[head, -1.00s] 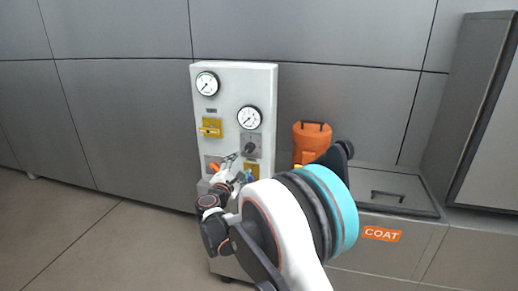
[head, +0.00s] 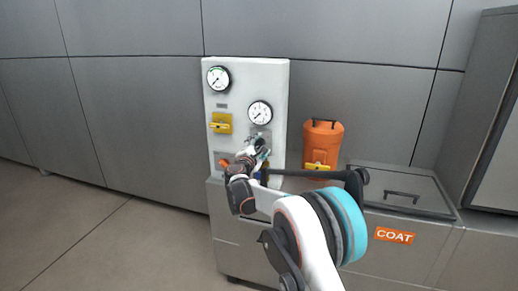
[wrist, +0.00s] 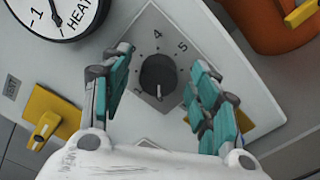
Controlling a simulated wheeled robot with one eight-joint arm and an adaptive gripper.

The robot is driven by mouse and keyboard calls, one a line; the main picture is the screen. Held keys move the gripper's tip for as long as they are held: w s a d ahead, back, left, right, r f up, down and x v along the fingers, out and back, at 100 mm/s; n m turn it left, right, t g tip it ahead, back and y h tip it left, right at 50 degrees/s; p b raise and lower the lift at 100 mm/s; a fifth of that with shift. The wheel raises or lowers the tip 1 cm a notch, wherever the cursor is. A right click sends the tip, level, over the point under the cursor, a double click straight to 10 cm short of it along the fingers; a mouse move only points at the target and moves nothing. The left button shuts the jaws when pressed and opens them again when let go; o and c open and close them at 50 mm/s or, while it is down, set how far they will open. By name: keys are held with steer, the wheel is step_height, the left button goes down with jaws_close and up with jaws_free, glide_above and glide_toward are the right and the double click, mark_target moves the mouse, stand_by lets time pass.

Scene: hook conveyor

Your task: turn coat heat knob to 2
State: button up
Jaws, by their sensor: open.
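The heat knob (wrist: 158,76) is a dark round knob on a grey diamond-set plate (wrist: 152,30) with the numbers 4 and 5 readable. Its white pointer mark faces the bottom of the wrist view; the number there is hidden or unclear. My gripper (wrist: 161,60) is open, with one teal-padded finger on each side of the knob and visible gaps to it. In the head view my gripper (head: 254,154) is at the panel, in front of the plate under the right gauge, and partly covers the knob.
A HEAT gauge (wrist: 62,12) and a yellow switch (wrist: 46,128) sit beside the plate. In the head view the panel also bears another gauge (head: 218,79) and a yellow switch (head: 220,124). An orange canister (head: 323,142) stands right of the panel, above the COAT label (head: 394,236).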

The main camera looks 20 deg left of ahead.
steer(key=c, duration=1.1)
steer(key=shift+o, duration=0.2)
steer(key=shift+m, duration=0.4)
steer(key=m+p, duration=0.1)
steer(key=m, duration=0.3)
steer(key=shift+f, duration=0.1)
steer(key=m+p, duration=0.1)
steer(key=m, duration=0.3)
steer(key=shift+f, duration=0.1)
steer(key=m, duration=0.5)
steer(key=shift+f+p, duration=0.1)
steer(key=shift+p, duration=0.2)
steer(key=shift+f+m, duration=0.1)
steer(key=shift+m, duration=1.8)
